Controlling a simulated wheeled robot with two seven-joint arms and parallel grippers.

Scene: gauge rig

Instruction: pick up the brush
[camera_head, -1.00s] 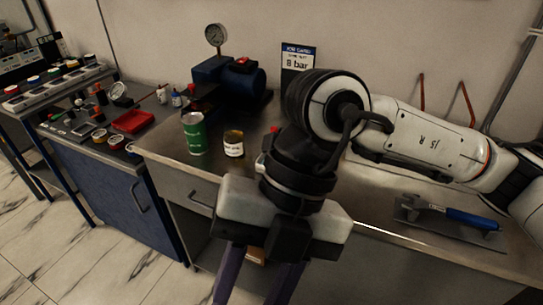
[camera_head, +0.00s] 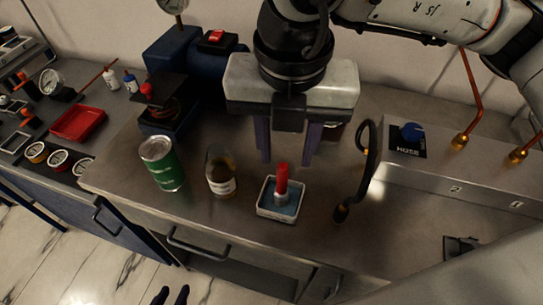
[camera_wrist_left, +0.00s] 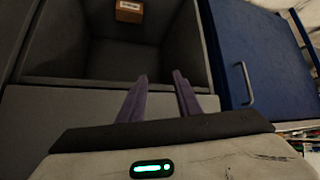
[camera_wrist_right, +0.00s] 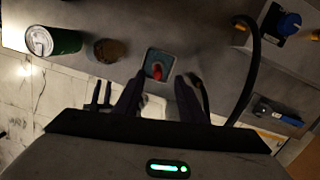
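The brush (camera_head: 282,184) has a red handle. It stands upright in a small square white-rimmed dish (camera_head: 263,210) with a blue inside, on the metal bench. My right gripper (camera_head: 287,160) is open and points down above and slightly behind the brush, not touching it. In the right wrist view the red brush (camera_wrist_right: 157,72) shows between and beyond the open fingers.
A green can (camera_head: 162,165) and an amber jar (camera_head: 220,172) stand left of the dish. A black hose (camera_head: 366,165) arches up on the right, near a metal block with a blue knob (camera_head: 412,132). A blue pump (camera_head: 185,60) is behind. The bench front is clear.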

